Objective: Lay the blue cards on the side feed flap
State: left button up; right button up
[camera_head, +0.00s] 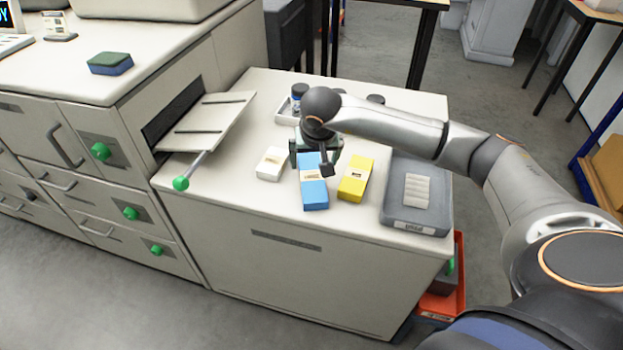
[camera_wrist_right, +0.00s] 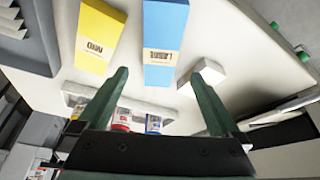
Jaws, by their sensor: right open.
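The blue cards (camera_head: 314,197) are a blue pack with a pale label, lying on the cabinet top between a white pack and a yellow pack. They also show in the right wrist view (camera_wrist_right: 165,25), beyond the fingertips. My right gripper (camera_head: 316,168) is over the far end of the blue pack and covers part of it in the head view. In the right wrist view its two fingers (camera_wrist_right: 159,76) are spread wide with nothing between them. The side feed flap (camera_head: 212,117) is a pale tilted plate with dark strips, left of the packs; its surface is empty. My left gripper is out of view.
The white pack (camera_head: 271,163) and the yellow pack (camera_head: 356,177) stand close on either side. A grey case (camera_head: 415,226) sits at the right edge of the top. A tray (camera_head: 284,115) with bottles is behind. A green-knobbed lever (camera_head: 181,183) sticks out below the flap.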

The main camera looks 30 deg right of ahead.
aim_at(312, 180)
jog(key=x, duration=0.3)
jog(key=shift+w+f, duration=0.1)
jog(key=shift+f, duration=0.15)
jog(key=shift+p+x, duration=0.3)
jog(key=shift+x, duration=2.45)
jog(key=shift+r, duration=0.1)
grip_shut()
